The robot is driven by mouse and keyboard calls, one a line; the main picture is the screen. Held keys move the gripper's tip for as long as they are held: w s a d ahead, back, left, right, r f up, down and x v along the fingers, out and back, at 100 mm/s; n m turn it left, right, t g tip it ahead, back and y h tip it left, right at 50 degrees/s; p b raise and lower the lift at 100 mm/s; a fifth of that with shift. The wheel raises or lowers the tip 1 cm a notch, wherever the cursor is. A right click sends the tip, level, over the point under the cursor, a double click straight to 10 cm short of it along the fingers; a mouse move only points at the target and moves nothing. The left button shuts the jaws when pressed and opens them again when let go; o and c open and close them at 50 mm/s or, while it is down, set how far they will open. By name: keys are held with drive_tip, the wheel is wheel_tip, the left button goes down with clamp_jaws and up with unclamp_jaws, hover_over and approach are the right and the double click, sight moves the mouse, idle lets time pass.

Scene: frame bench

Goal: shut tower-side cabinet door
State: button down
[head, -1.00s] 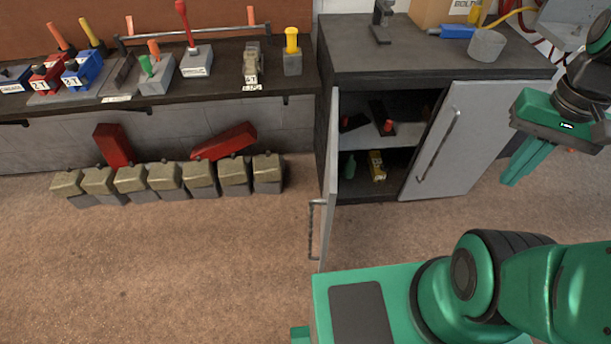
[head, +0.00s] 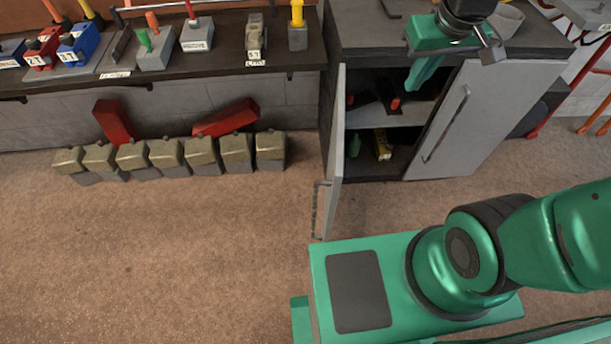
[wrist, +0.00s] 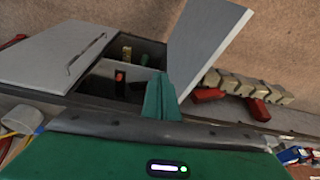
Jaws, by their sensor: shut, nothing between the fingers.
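The cabinet (head: 336,40) stands open with two grey doors. The left door (head: 335,150) is swung far out toward me, with a bar handle (head: 317,208) on its outer face. The right door (head: 485,120) stands partly open, with its handle (head: 446,122) facing me. In the wrist view the left door (wrist: 205,45) is at upper right and the right door (wrist: 60,55) at left. My gripper (head: 415,85) is shut and empty, fingers pointing down in front of the cabinet opening, between the doors. Its fingertips (wrist: 160,82) look apart from both doors. I cannot tell which door is tower-side.
The shelves hold a yellow item (head: 382,145), a green bottle (head: 354,146) and a red-tipped tool (head: 395,104). Several weights (head: 200,150) line the floor at left below a workbench (head: 180,70). The carpet in front is clear.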

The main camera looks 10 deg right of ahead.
sight(323, 181)
drive_tip(key=w+a+f+n+g, duration=0.1)
drive_tip(key=a+f, duration=0.1)
drive_tip(key=a, duration=0.2)
drive_tip(key=w+a+f+n, duration=0.1)
drive_tip(key=a+f, duration=0.1)
drive_tip(key=a, duration=0.2)
drive_tip(key=w+a+f+n+g, duration=0.1)
drive_tip(key=a+f+n, duration=0.1)
drive_tip(key=a, duration=0.3)
drive_tip(key=shift+w+a+f+g, duration=0.1)
drive_tip(key=shift+w+f+g, duration=0.2)
drive_tip(key=shift+w, duration=0.05)
drive_tip(key=s+a+f+n+g+h, duration=0.2)
drive_tip(key=s+a+f+n+g, duration=0.15)
drive_tip(key=a+f, duration=0.85)
drive_tip(key=s+d+f, duration=0.3)
drive_tip(key=s+f, duration=0.1)
drive_tip(key=f, duration=0.4)
drive_tip(key=shift+s+f+n+t, duration=0.25)
drive_tip(key=shift+s+n+t, duration=0.1)
drive_tip(key=shift+t, duration=0.1)
